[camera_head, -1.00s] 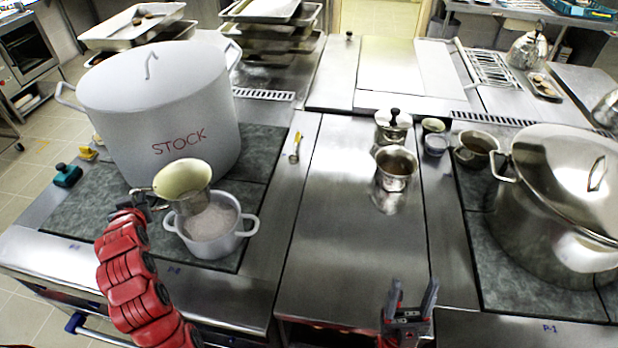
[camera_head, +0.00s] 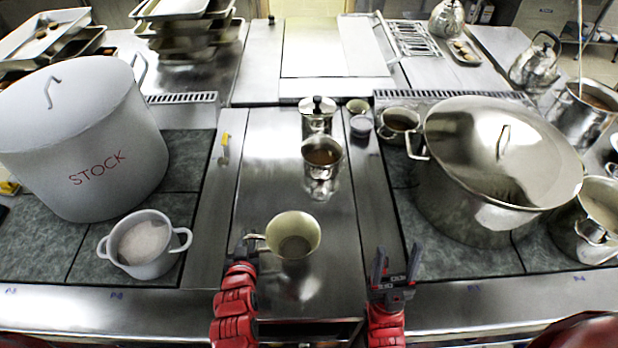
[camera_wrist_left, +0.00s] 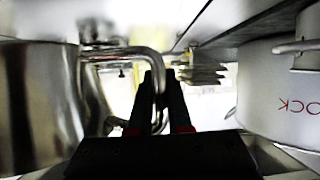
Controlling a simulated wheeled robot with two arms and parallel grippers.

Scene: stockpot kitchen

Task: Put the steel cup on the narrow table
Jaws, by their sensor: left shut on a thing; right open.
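The steel cup (camera_head: 293,240) has a pale inside and a side handle. My left gripper (camera_head: 252,246) is shut on that handle, at the cup's left. The cup is upright over the front part of the narrow steel table (camera_head: 270,185) between the two stoves. A reflection shows below the cup; I cannot tell whether it touches the surface. In the left wrist view the cup wall (camera_wrist_left: 42,105) fills the left side, with its handle between the fingers. My right gripper (camera_head: 396,265) is open and empty at the table's front right.
A similar cup of brown liquid (camera_head: 322,158) and a lidded pot (camera_head: 318,115) stand farther back on the steel surface. A white two-handled pot (camera_head: 146,262) and the STOCK pot (camera_head: 85,140) are at left. A large lidded steel pot (camera_head: 480,170) is at right.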

